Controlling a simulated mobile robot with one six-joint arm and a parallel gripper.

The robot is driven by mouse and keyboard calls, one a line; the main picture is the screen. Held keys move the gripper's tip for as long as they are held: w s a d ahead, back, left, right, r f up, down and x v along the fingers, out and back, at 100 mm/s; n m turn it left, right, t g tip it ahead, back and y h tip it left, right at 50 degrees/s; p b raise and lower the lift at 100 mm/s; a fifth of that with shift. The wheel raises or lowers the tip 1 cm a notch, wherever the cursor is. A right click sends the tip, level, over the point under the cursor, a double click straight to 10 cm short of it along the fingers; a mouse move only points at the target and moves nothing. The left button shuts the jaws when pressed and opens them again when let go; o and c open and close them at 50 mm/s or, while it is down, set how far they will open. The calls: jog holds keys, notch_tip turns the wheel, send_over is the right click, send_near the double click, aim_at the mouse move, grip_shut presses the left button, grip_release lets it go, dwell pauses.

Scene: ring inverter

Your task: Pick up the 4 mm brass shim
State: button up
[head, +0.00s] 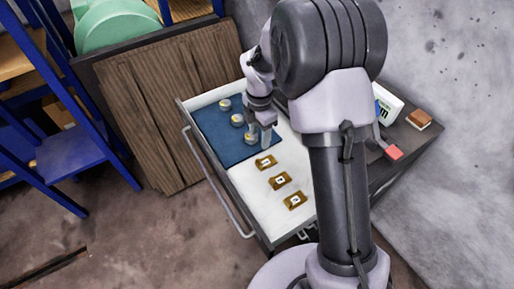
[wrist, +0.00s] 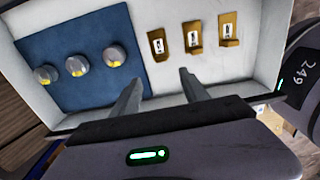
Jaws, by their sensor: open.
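Three brass shims with small white labels lie in a row on the white drawer floor. I cannot read the label figures, so I cannot tell which is 4 mm. The shim closest to the blue mat (head: 265,162) is at the left in the wrist view (wrist: 160,32). The middle shim (head: 280,181) also shows in the wrist view (wrist: 196,29). The far shim (head: 295,201) is at the right in the wrist view (wrist: 230,22). My gripper (head: 265,147) is open and empty, its fingers (wrist: 160,77) apart near the shim closest to the mat, not around it.
A blue mat (head: 207,124) fills the drawer's other side, with several round silver-and-yellow pieces (head: 237,119) on it. The drawer wall (wrist: 272,45) bounds the space. A white device (head: 387,103), a brown block (head: 419,119) and a red piece (head: 393,152) lie on the cabinet top.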

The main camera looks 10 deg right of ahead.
jog(key=b, duration=0.6)
send_near(266, 160)
jog(key=a+f, duration=0.1)
jog(key=f, duration=0.1)
jog(key=s+f, duration=0.1)
jog(key=f, duration=0.1)
jog(key=a+f, duration=0.1)
jog(key=f, duration=0.1)
jog(key=shift+s+a+f, duration=0.25)
jog(key=shift+s+a, duration=0.05)
jog(key=shift+s, duration=0.05)
jog(key=shift+r+p, duration=0.15)
jog(key=shift+p, duration=0.15)
jog(key=shift+c, duration=0.4)
grip_shut()
